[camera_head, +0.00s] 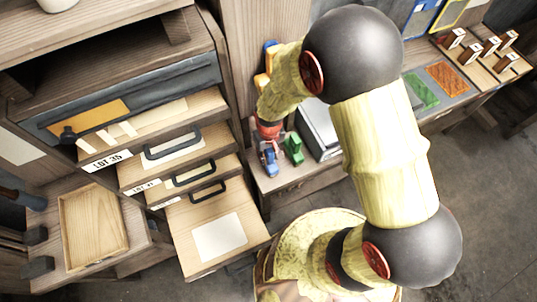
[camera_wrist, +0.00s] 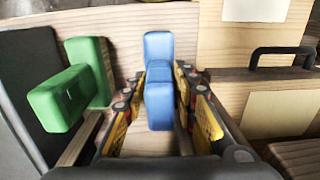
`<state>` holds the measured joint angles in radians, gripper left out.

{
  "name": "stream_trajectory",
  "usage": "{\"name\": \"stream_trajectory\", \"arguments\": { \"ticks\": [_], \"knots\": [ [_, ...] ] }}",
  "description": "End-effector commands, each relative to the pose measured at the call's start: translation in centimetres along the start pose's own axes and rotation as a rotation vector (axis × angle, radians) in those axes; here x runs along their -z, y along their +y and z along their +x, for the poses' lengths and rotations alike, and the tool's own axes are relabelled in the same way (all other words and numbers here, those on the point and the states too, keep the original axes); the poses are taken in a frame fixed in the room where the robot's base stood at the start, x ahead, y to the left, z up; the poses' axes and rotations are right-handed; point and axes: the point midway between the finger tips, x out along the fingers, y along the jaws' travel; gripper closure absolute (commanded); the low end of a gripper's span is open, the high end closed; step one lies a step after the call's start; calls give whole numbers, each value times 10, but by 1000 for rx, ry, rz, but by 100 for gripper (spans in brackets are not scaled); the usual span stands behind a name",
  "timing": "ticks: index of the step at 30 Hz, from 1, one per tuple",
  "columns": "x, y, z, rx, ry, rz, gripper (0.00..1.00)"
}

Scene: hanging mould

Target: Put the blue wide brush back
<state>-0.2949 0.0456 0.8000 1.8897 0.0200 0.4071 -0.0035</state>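A blue tool, which I take for the blue wide brush, stands on the bench as an upright block with a part reaching toward me (camera_wrist: 158,100). In the head view it shows low beside the bench edge (camera_head: 270,161). My gripper (camera_wrist: 160,85) points at it, with a yellow-padded finger on each side. The fingers look spread, with narrow gaps beside the blue block. In the head view my gripper (camera_head: 267,132) is partly hidden by my own arm. Whether the pads touch the blue tool is hard to tell.
A similar green tool (camera_wrist: 70,95) stands close to the left of my gripper, also seen in the head view (camera_head: 293,148). A grey box (camera_head: 320,128) is beyond it. Open drawers (camera_head: 218,237) jut out at the left. A wooden tray (camera_head: 92,222) lies further left.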

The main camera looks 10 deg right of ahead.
Motion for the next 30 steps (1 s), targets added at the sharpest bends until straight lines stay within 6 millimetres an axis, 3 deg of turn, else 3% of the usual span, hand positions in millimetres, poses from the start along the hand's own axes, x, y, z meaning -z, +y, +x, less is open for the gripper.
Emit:
{"name": "stream_trajectory", "arguments": {
  "ticks": [4, 16, 30],
  "knots": [
    [0, 0, 0, 0, 0, 0, 63],
    [1, 0, -10, 0, 2, 0, 63],
    [1, 0, -99, 0, 3, 0, 63]
  ]
}}
